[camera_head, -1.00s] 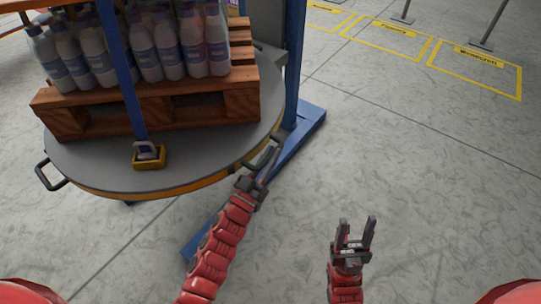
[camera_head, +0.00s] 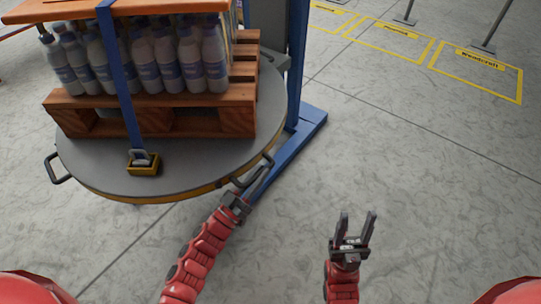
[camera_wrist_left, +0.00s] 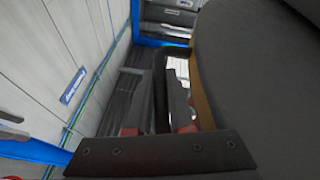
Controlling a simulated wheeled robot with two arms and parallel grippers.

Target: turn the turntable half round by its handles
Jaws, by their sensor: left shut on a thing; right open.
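The turntable (camera_head: 205,178) is a round grey disc with a yellow rim at the upper left of the head view. It bears a wooden pallet of bottles. One dark handle (camera_head: 57,168) sticks out at its left rim, free. Another handle (camera_head: 266,163) is at its near right rim; this handle also shows in the left wrist view (camera_wrist_left: 176,52). My left gripper (camera_head: 254,183) is shut on that near right handle, and its fingers partly hide it. My right gripper (camera_head: 356,225) is open and empty over the floor, apart from the turntable.
The pallet (camera_head: 185,121) carries several bottles (camera_head: 145,62) under an orange board, held by a blue strap with a yellow buckle (camera_head: 143,164). A blue post and foot (camera_head: 300,135) stand close behind the right rim. The floor at right is clear, with yellow-marked bays (camera_head: 480,70).

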